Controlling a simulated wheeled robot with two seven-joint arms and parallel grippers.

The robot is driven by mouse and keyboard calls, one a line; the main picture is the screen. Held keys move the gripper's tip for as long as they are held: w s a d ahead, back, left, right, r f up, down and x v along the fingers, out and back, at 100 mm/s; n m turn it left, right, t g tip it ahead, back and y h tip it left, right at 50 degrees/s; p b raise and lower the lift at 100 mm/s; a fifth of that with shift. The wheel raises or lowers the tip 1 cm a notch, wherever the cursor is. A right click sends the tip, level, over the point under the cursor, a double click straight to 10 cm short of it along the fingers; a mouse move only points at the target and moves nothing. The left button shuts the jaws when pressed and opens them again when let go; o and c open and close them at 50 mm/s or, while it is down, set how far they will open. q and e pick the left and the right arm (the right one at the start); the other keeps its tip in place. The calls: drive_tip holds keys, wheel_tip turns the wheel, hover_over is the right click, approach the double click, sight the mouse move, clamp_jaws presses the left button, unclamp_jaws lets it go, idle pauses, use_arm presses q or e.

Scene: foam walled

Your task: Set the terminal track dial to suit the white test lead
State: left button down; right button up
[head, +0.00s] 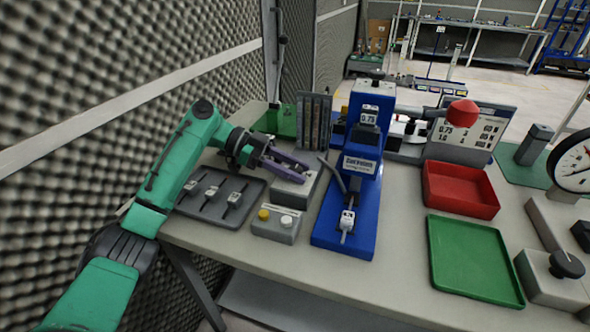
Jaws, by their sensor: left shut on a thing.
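My left gripper (300,172) has purple fingers and is shut at the top of a low grey block (305,190), left of the blue press. The fingers hide what they hold, likely a dial knob on that block; I cannot read any setting there. A small white lead piece (347,220) stands at the front of the press base. Several similar pieces lie in a dark tray (190,212) at left. I cannot tell which is the white test lead. My right gripper is out of view.
A red-ball lever (462,112) reaches right from the press. A red bin (460,190), green tray (470,262) and number chart (480,130) are at right. Foam wall stands close left.

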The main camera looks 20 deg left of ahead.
use_arm(q)
drive_tip(key=shift+c, duration=2.2)
unclamp_jaws()
drive_tip(key=shift+a, duration=0.15)
drive_tip(key=b+v, duration=0.1)
drive_tip(key=v, duration=1.3)
drive_tip(key=shift+r, duration=0.1)
